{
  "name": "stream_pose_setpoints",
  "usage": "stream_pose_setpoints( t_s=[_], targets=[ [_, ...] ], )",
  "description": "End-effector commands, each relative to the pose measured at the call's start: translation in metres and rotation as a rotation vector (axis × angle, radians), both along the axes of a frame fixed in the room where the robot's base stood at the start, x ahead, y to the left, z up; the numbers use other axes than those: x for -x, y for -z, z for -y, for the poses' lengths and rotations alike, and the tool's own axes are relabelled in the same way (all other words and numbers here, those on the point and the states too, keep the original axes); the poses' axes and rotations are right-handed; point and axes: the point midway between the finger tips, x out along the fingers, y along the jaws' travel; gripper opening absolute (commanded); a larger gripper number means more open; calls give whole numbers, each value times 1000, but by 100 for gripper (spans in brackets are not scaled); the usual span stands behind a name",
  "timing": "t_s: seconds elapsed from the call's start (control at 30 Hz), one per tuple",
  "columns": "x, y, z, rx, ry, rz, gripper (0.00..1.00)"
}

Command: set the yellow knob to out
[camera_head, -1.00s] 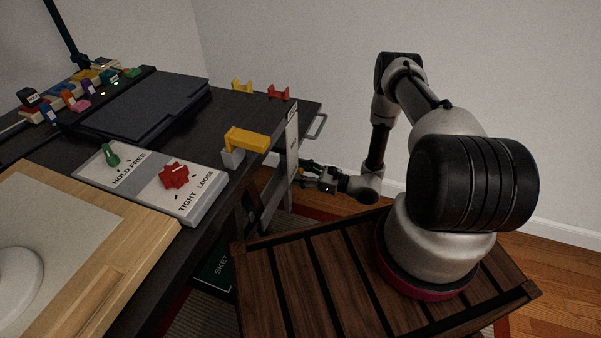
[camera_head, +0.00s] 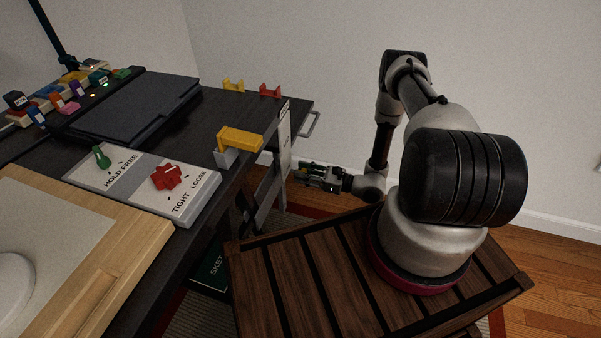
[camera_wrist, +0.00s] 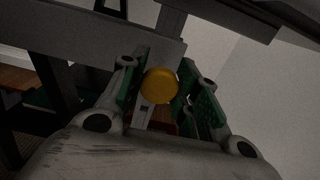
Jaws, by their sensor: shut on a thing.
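The yellow knob (camera_wrist: 160,86) shows as a round disc in the wrist view. It sits between the green finger pads of my gripper (camera_wrist: 161,92), which is shut on it. In the head view my gripper (camera_head: 305,174) is low beside the right side of the desk, by an upright light panel (camera_head: 285,140). The knob cannot be made out clearly there. Its shaft and any marking for out are hidden or too dark to read.
A grey board (camera_head: 150,196) with a green knob (camera_head: 101,157) and a red knob (camera_head: 166,177) lies on the desk. A yellow bracket (camera_head: 240,138) stands near the desk edge. A metal handle (camera_head: 311,124) sticks out at the right. Floor to the right is open.

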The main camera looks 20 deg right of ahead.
Motion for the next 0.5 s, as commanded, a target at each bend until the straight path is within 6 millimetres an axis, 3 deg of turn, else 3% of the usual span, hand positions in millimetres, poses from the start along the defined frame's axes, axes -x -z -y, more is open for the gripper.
stream_pose_setpoints(
  t_s=[0.03,0.13,0.5],
  targets=[
    [1,0,1,-1,1,-2,35],
    [1,0,1,-2,1,-2,53],
    [2,0,3,-1,2,-2,53]
  ],
)
